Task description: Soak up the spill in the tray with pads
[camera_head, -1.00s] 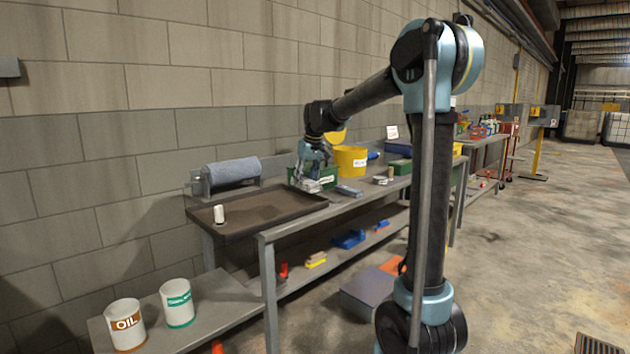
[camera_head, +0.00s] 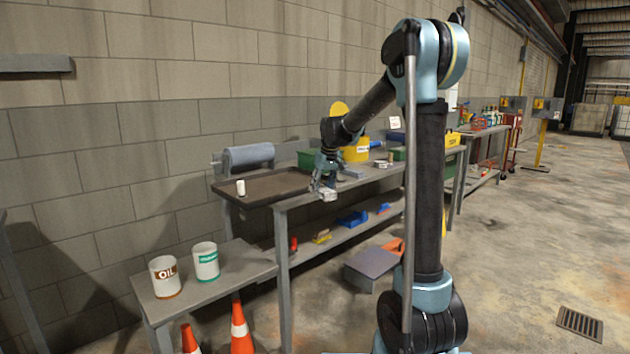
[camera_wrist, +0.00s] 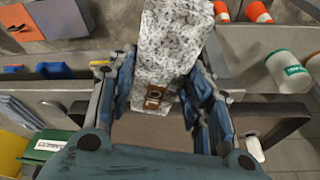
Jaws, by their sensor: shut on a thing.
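The shallow brown tray (camera_head: 290,183) lies at the left end of the bench. Its inside looks dark, and I cannot make out the spill's edges. My gripper (camera_head: 326,188) is at the tray's right front corner, near the bench's front edge. In the wrist view my gripper (camera_wrist: 160,95) is shut on a pale, black-speckled pad (camera_wrist: 170,45) with a small brown mark. The pad sticks out beyond the fingers. Folded blue-grey pads (camera_head: 352,172) lie on the bench to the right. A white cylinder (camera_head: 241,188) stands at the tray's left end.
A blue-grey roll (camera_head: 248,157) is behind the tray. A green bin (camera_head: 306,160) and yellow bucket (camera_head: 356,153) stand right of it. An oil bucket (camera_head: 165,277) and a green-banded bucket (camera_head: 206,262) stand on a low table. Cones (camera_head: 240,325) stand below on the floor.

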